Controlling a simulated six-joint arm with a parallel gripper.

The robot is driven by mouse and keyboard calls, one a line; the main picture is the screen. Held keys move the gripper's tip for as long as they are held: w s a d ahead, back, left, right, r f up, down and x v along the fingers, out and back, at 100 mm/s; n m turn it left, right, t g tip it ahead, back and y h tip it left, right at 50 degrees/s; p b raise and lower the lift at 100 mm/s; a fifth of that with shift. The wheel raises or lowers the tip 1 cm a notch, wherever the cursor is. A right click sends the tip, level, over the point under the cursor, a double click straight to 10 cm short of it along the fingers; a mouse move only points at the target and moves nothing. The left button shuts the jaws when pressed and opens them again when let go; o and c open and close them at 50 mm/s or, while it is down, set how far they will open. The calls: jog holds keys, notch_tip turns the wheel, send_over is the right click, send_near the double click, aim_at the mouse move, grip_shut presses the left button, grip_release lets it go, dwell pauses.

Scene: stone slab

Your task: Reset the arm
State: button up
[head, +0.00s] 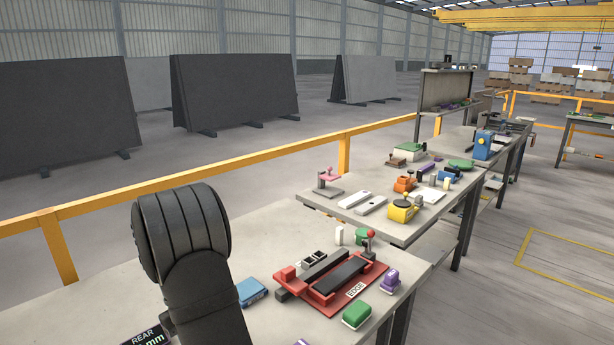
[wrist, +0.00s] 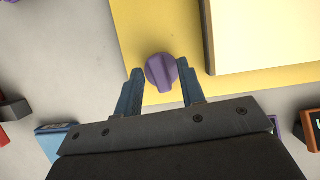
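My gripper (wrist: 160,72) shows in the wrist view with its two blue fingers apart. A round purple knob (wrist: 161,71) with a raised ridge appears between the fingertips, over a yellow plate (wrist: 220,88). I cannot tell whether the fingers touch the knob or how high they are above it. In the head view my black arm (head: 195,265) rises in the left foreground over the near stone-topped bench (head: 100,285). My fingers and the knob are not visible there.
A red fixture (head: 335,285), a blue block (head: 251,291), a green block (head: 356,315) and a purple block (head: 389,280) lie right of my arm. A cream block (wrist: 265,35) borders the knob's area. A yellow rail (head: 343,155) runs behind the bench.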

jog(key=m+g+y, duration=0.1)
jog(key=m, duration=0.3)
jog(key=shift+d+m, duration=0.15)
jog(key=shift+m, duration=0.15)
jog(key=m+y, duration=0.1)
jog(key=m, duration=0.2)
jog(key=shift+y, duration=0.3)
jog(key=m, duration=0.2)
jog(key=m+y, duration=0.1)
jog(key=m, duration=0.1)
jog(key=shift+d+m+y, duration=0.2)
jog(key=shift+m+y, duration=0.1)
jog(key=m+y, duration=0.1)
jog(key=m, duration=0.2)
jog(key=shift+m, duration=0.3)
jog(key=shift+o, duration=0.4)
